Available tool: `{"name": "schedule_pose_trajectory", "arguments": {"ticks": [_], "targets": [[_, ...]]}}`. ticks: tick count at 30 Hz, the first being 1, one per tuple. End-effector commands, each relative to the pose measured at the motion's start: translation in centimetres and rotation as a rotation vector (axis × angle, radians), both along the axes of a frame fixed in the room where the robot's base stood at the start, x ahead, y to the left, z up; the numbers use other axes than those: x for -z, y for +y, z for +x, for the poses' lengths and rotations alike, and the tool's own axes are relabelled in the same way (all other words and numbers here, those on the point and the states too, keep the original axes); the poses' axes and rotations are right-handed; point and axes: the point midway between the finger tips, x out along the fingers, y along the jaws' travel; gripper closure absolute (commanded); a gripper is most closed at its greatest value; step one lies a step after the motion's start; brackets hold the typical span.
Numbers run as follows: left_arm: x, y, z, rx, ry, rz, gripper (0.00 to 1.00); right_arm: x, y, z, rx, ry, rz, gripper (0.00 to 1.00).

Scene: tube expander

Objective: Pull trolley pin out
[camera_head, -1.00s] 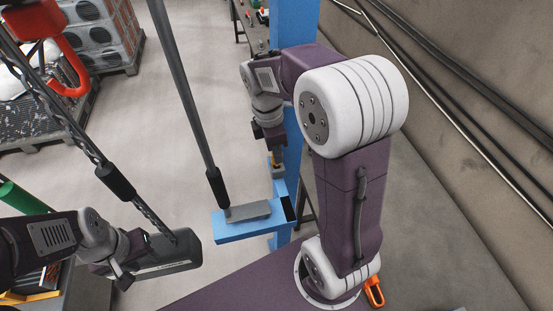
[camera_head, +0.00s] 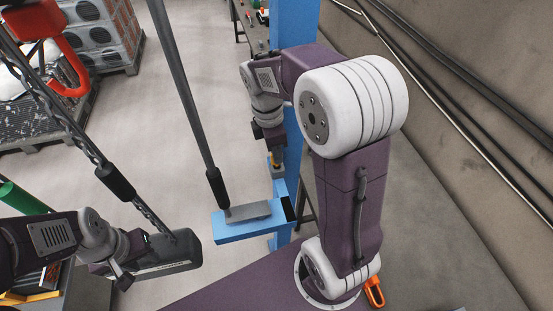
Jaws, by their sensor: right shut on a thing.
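My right gripper (camera_head: 272,144) is at the blue post, shut on what looks like the trolley pin. Only a small yellowish bit (camera_head: 276,160) shows below the jaws, just above a small grey block (camera_head: 278,172) on the post. The rest of the pin is hidden by my gripper, so I cannot tell how deep it sits. My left gripper (camera_head: 122,272) is at the lower left, beside a dark grey hanging box (camera_head: 168,256). Its fingers are partly hidden, and I cannot tell whether they grip the box.
A blue bracket (camera_head: 233,231) with a grey plate sticks out left from the blue post (camera_head: 292,20). A dark rod (camera_head: 182,85) comes down to that plate. A chain or cable runs down to the hanging box. A wall with pipes (camera_head: 470,100) stands at right. Open floor lies behind.

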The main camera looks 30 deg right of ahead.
Motion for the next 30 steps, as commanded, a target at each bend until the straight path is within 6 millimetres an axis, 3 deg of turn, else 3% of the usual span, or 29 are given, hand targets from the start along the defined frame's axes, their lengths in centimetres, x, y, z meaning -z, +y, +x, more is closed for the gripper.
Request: {"name": "schedule_pose_trajectory", "arguments": {"ticks": [30], "targets": [[-1.3,0.0,0.0,0.000,0.000,0.000,0.64,-1.1,0.0,0.0,0.000,0.000,0.000,1.00]]}}
